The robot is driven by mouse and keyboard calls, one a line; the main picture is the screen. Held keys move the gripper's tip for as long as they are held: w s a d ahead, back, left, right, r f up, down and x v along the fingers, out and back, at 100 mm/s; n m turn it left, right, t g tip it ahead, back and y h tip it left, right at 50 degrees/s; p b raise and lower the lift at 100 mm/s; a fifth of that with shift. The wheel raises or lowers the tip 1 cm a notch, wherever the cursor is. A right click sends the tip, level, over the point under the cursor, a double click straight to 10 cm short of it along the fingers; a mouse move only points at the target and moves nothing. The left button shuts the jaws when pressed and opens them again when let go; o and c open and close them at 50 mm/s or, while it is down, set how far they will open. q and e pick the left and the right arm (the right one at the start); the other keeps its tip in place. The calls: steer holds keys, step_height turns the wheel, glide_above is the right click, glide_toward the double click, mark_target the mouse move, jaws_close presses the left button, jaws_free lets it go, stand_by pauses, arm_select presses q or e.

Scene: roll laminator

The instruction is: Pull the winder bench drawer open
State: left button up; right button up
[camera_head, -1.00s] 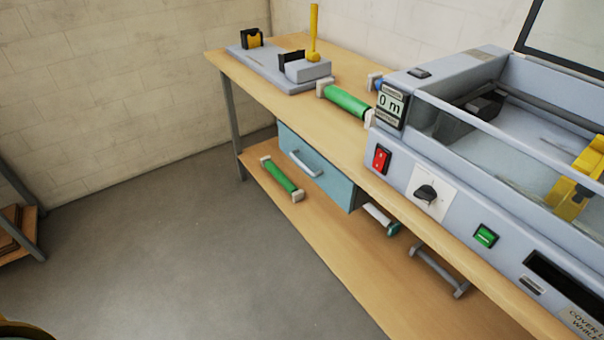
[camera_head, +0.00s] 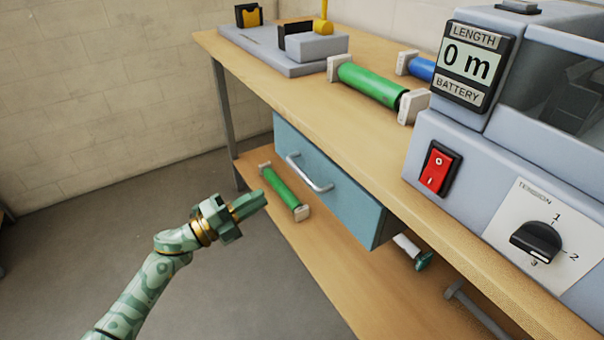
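The winder bench drawer (camera_head: 335,199) is a teal box under the wooden bench top, with its front facing the open floor. It looks closed. Its handle (camera_head: 309,173) is a pale grey bar on the front panel. My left gripper (camera_head: 254,202) is green, at the end of my green arm, left of and in front of the drawer. Its fingers look together, with nothing held between them. It points toward the drawer side and is apart from the handle. My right gripper is not in view.
The bench top (camera_head: 380,130) carries a laminator with a red switch (camera_head: 438,169), a green roll (camera_head: 370,85), a blue roll (camera_head: 422,68) and a grey device (camera_head: 290,55). Another green roll (camera_head: 281,188) lies on the lower shelf (camera_head: 330,270). Grey floor (camera_head: 110,230) is clear at left.

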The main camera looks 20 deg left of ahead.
mark_target(302, 171)
arm_select(q)
steer(key=b+x, duration=0.2)
steer(key=x, duration=1)
steer(key=shift+w+d+f+b, duration=0.1)
steer(key=shift+w+b, duration=0.05)
steer(key=shift+b, duration=0.2)
steer(key=shift+w+d, duration=0.25)
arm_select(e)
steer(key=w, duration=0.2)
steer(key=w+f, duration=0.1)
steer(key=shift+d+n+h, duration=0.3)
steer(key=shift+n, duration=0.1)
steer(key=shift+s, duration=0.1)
arm_select(q)
jaws_close()
